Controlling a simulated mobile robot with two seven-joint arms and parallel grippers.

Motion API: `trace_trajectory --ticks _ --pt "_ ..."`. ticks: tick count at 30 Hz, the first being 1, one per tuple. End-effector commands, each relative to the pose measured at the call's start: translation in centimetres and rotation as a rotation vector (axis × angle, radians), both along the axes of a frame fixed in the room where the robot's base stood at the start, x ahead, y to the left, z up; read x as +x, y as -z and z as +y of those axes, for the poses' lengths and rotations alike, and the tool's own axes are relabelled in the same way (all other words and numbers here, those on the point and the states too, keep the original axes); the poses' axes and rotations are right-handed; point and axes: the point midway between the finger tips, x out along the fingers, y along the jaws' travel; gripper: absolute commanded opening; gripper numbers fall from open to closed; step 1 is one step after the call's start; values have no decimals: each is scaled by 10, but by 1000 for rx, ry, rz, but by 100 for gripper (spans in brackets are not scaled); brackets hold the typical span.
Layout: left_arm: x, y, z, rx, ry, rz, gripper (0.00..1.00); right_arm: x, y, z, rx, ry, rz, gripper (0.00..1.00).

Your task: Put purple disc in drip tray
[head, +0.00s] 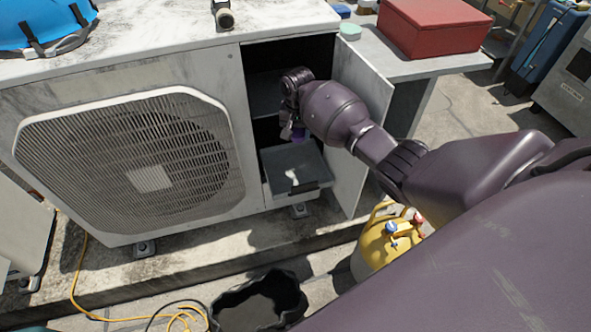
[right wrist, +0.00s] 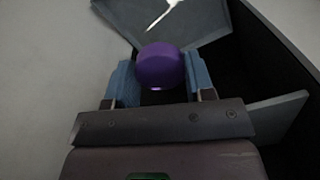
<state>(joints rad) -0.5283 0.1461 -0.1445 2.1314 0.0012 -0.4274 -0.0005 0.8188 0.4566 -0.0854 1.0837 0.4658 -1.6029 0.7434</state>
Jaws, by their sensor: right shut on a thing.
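My right gripper (right wrist: 160,80) is shut on the purple disc (right wrist: 160,65), held between its two blue fingertips in the right wrist view. In the head view the right gripper (head: 290,132) reaches into the open compartment of the condenser, and only a small bit of purple shows there. The grey drip tray (head: 311,163) is pulled out low in the compartment, just below the gripper. The tray also shows beyond the disc in the right wrist view (right wrist: 205,22). My left gripper is not in view.
The condenser (head: 226,110) has a grille at left and an open door panel (head: 366,80) at the right of the compartment. A red box (head: 430,25) stands on a bench behind. A yellow cylinder (head: 377,255) and a black tub (head: 258,303) are on the floor in front.

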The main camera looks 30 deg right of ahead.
Motion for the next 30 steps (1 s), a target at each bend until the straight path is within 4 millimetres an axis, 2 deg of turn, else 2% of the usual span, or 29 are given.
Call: trace_trajectory --ticks 1,6,12,16,21,25,30 --pt "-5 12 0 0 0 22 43 -3 23 0 -1 0 14 26" --pt "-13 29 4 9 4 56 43 -4 62 0 0 1 18 26" --pt "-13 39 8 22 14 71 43 -4 103 0 -1 1 16 26" --pt "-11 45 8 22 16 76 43 -3 121 0 -1 1 12 26" --pt "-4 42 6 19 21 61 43 -1 127 0 -1 1 6 26" --pt "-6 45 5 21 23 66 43 -2 134 0 0 1 6 26" --pt "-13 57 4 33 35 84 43 -4 164 0 -1 1 14 26"
